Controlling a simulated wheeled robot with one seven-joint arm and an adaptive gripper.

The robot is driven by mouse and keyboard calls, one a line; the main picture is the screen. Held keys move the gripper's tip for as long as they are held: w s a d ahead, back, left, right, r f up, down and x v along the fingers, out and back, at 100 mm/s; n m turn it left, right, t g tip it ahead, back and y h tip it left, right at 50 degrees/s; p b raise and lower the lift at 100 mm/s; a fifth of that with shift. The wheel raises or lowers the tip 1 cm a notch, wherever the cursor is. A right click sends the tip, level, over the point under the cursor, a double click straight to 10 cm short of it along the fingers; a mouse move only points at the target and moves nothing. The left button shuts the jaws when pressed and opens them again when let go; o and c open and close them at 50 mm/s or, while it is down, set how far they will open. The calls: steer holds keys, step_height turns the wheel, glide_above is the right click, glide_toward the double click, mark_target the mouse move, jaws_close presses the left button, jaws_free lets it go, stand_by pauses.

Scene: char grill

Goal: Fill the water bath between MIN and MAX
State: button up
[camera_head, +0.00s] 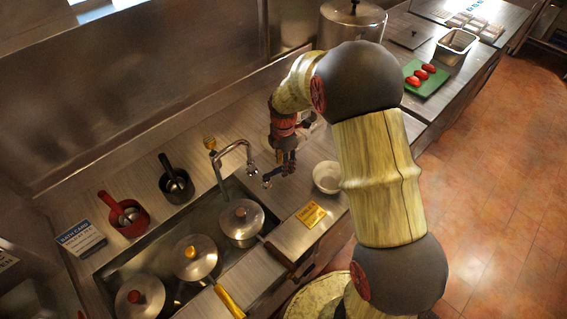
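A metal basin (171,224) is set into the counter, with three lidded pans in it: one with a red knob (141,297), one with a yellow knob (195,257) and one at the right (241,219). Its water level and any MIN or MAX marks cannot be made out. A curved metal faucet (234,147) arches over the basin's far right end. A yellow knob (210,143) stands behind the faucet. My gripper (279,177) points down just right of the spout; its fingers look spread and empty.
A red pot (124,214), a black pot (176,181) and a blue-headed card (81,239) stand behind the basin. A white bowl (327,177) and a yellow label (311,214) lie right of it. A large lidded pot (340,22) stands farther back.

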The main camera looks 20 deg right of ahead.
step_height(320, 180, up, 12)
stand_by(0.6)
stand_by(6.9)
